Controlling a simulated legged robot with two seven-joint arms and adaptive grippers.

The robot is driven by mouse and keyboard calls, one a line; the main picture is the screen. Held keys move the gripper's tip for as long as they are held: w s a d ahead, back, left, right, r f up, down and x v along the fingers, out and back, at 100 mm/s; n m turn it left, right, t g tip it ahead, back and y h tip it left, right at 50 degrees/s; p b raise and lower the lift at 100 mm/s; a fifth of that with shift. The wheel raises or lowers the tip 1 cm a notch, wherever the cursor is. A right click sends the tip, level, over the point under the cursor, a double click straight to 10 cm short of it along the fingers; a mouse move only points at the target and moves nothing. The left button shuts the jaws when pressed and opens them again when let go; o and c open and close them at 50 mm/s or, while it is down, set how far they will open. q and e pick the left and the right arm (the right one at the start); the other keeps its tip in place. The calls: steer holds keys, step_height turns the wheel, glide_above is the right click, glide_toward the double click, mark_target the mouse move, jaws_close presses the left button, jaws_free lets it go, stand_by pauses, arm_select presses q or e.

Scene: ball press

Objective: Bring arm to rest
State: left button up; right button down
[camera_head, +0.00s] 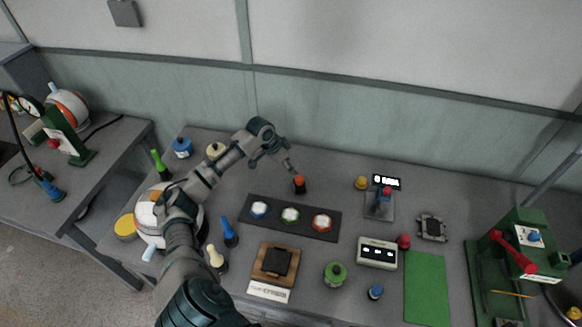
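My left arm (183,210) comes up from the bottom left and bends right over the grey table (330,185). My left gripper (289,168) points down and right, at the back middle of the table. Its fingertips are just above and left of a small black piece with an orange top (299,184). I cannot tell whether they touch it, or whether the fingers are open or shut. My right arm and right gripper are not in view. My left arm hides part of a white and orange round device (147,216).
A black tray (333,228) holds blue, green and red-rimmed pieces. Blue (229,231) and cream (216,259) upright pieces stand close right of my forearm. A wooden block (268,270), a display box (377,253) and a green press (524,262) stand further right. A wall is behind.

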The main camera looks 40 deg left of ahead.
arm_select(q)
steer(key=shift+a, duration=0.1)
steer(key=shift+a+f, duration=0.15)
steer(key=shift+a, duration=0.05)
